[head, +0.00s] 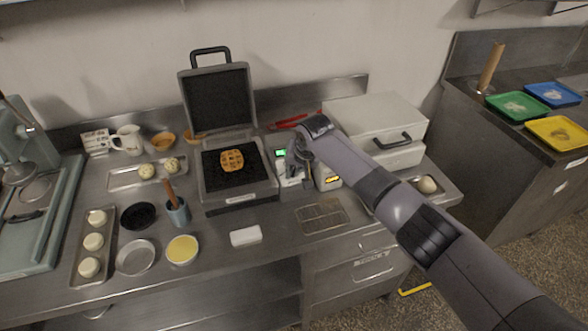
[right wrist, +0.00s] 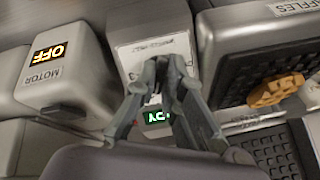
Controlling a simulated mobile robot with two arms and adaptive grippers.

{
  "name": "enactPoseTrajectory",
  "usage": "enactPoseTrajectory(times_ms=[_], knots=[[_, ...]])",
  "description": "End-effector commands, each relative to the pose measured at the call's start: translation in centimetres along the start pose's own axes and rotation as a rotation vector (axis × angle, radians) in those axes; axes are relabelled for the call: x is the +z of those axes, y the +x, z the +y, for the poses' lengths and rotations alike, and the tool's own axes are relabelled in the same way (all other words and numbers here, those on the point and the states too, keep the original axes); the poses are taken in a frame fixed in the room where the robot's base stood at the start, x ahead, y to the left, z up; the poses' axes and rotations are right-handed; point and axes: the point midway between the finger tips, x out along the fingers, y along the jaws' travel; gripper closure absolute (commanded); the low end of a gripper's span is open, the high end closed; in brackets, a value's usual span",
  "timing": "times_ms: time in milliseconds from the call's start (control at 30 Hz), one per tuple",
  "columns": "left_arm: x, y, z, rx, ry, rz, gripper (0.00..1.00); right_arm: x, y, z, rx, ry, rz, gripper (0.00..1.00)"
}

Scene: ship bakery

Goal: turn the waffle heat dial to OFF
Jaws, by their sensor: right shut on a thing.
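The waffle control box (head: 291,182) stands just right of the open waffle iron (head: 240,190), with a lit green display (head: 281,153) on it. In the right wrist view the box's pale face (right wrist: 152,50) has small lettering I cannot read, and the green display (right wrist: 154,116) is partly covered by a finger. My right gripper (right wrist: 168,68) is at this face, its fingers closed on the heat dial. The dial and its pointer are hidden by the fingers, so I cannot tell its setting. My left gripper is not in view.
A motor box (right wrist: 60,70) reading OFF stands beside the control box. A waffle (head: 231,160) lies on the iron's lower plate. A wire rack (head: 323,217) and a white block (head: 245,236) lie in front. A large lidded grey appliance (head: 375,120) stands at right.

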Motion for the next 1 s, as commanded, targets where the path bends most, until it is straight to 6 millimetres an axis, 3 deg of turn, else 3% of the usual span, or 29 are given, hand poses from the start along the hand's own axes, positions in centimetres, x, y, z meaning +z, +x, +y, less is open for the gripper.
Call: enactPoseTrajectory(times_ms=[1000], knots=[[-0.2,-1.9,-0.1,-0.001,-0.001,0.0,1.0,0.0,-0.1,0.0,0.136,-0.904,-0.001,1.0]])
